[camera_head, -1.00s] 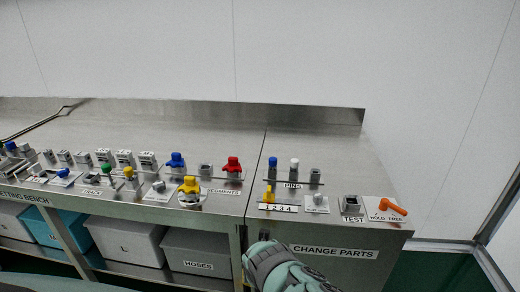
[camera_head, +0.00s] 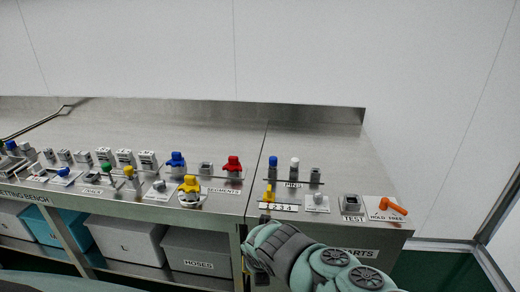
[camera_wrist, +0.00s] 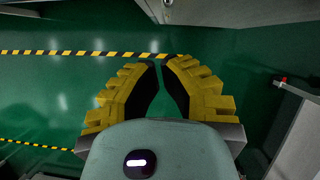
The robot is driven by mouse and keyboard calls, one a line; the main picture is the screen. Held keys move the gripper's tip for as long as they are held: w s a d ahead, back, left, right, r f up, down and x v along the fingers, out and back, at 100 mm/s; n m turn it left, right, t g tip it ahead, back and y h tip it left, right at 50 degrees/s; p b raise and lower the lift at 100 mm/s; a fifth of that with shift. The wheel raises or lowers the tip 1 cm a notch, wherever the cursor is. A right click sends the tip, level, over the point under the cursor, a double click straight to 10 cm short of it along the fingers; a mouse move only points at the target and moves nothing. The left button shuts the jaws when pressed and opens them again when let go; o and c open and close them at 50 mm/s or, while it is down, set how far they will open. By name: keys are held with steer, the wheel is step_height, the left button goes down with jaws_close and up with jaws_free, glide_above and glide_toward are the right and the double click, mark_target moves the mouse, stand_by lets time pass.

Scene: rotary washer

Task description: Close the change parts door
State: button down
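The CHANGE PARTS label (camera_head: 355,251) is on the front of the right-hand bench section, partly covered by my arm in the head view. The change parts door is mostly hidden behind my arm there, and I cannot tell how far open it stands. No contact with the door is visible.
The bench top holds several pins, knobs and an orange lever (camera_head: 393,206). Grey bins (camera_head: 197,251) sit on the left lower shelf. In the wrist view, a grey panel (camera_wrist: 303,145) stands at right, a pale surface (camera_wrist: 235,10) spans the top, and green floor (camera_wrist: 60,90) is clear.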

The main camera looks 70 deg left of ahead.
steer(key=shift+s+d+r, duration=0.1)
steer(key=shift+r, duration=2.7)
